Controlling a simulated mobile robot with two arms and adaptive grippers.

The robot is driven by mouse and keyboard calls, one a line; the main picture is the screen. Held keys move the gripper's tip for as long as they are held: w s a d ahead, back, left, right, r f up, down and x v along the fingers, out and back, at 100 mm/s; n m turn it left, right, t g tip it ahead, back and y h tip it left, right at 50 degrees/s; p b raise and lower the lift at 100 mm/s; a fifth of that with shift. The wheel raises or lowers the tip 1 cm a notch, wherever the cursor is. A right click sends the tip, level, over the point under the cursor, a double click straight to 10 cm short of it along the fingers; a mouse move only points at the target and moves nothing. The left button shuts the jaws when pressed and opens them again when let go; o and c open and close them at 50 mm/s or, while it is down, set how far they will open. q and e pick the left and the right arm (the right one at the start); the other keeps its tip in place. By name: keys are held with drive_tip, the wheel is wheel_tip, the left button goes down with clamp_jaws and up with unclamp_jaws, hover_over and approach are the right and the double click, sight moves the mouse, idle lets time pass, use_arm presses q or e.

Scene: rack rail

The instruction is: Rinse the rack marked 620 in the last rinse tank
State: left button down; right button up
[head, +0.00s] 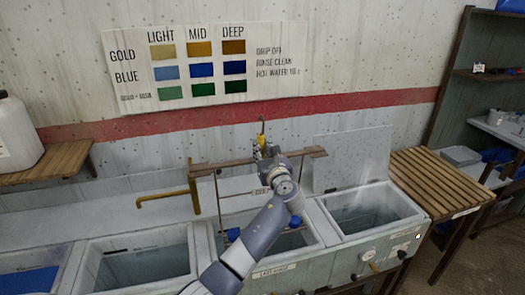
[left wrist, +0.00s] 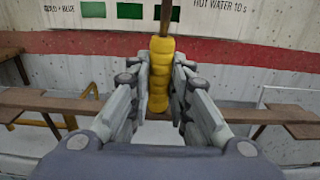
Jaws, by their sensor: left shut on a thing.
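My left gripper (head: 268,158) is shut on the yellow grip (left wrist: 158,80) of a rack, with a finger on each side of it. The rack's brown crossbar (head: 222,165) spans left and right of the gripper, and thin rods (head: 217,200) hang from it. Blue pieces (head: 233,234) show low on the rack, over or within the opening of the tank labelled LAST RINSE (head: 277,273). My arm hides much of the rack and of that tank; I cannot tell how deep the rack reaches. A small tag (head: 262,190) is too blurred to read surely. My right gripper is out of view.
A brass spout (head: 165,196) stands just left of the rack. Another open tank (head: 145,262) lies to the left, and blue liquid (head: 28,282) farther left. At right are a tank with a raised lid (head: 352,155) and a slatted wooden top (head: 440,180).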

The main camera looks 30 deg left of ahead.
use_arm(q)
drive_tip(key=shift+s+d+r+p, duration=0.15)
drive_tip(key=shift+r+p, duration=0.05)
drive_tip(key=shift+p, duration=0.15)
drive_tip(key=shift+f, duration=0.15)
wheel_tip(320, 180, down, 18)
drive_tip(key=b, duration=1.1)
drive_tip(key=shift+f+b, duration=0.2)
drive_tip(key=shift+b, duration=0.1)
drive_tip(key=shift+p+v, duration=0.65)
drive_tip(key=shift+v, duration=0.15)
